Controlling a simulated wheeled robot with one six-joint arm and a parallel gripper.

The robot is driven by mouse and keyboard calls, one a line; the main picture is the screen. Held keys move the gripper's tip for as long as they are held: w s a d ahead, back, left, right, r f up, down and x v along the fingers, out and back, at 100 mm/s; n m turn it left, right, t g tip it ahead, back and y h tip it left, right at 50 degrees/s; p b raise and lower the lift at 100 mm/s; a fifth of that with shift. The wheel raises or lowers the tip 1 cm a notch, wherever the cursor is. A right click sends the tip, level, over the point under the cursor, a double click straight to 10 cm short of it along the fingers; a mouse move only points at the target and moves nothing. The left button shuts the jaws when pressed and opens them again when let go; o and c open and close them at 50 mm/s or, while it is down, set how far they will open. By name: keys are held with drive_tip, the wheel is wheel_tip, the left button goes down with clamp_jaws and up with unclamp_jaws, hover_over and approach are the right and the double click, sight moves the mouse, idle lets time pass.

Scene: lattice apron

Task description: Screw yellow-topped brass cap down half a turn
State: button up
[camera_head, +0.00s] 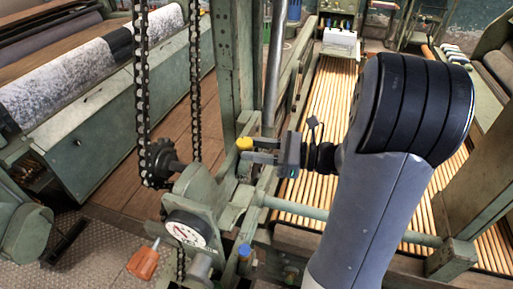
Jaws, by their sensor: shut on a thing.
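The yellow-topped cap (244,143) sits on the green machine frame, left of centre. Only its yellow top shows clearly; its brass part is hidden or too small to make out. My gripper (249,150) reaches in from the right with its fingers pointing left. The fingers are closed on the cap, just below and beside the yellow top. The thread under the cap cannot be seen.
A blue-topped cap (245,250) stands lower on the frame. A chain (141,90) hangs left over a sprocket. A green post (226,70) rises close behind the cap.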

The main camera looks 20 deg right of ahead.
drive_tip(key=shift+s+a+r+m+t+h+p, duration=0.1)
drive_tip(key=shift+m+t+h+p, duration=0.05)
drive_tip(key=shift+m+t+h, duration=0.25)
drive_tip(key=shift+s+r+m+t+h+p, duration=0.1)
drive_tip(key=shift+m+t+h+p, duration=0.15)
drive_tip(key=shift+t, duration=0.25)
drive_tip(key=shift+s+a+f+m+t+h, duration=0.1)
drive_tip(key=shift+s+m+t+h, duration=0.05)
drive_tip(key=shift+m+t+h, duration=0.75)
drive_tip(key=shift+s+a+f+m+t+h, duration=0.1)
drive_tip(key=shift+m+t+h, duration=0.65)
drive_tip(key=shift+t+h, duration=0.15)
drive_tip(key=o, duration=1)
drive_tip(key=b+v, duration=0.1)
drive_tip(key=v, duration=0.9)
drive_tip(key=shift+s+d, duration=0.3)
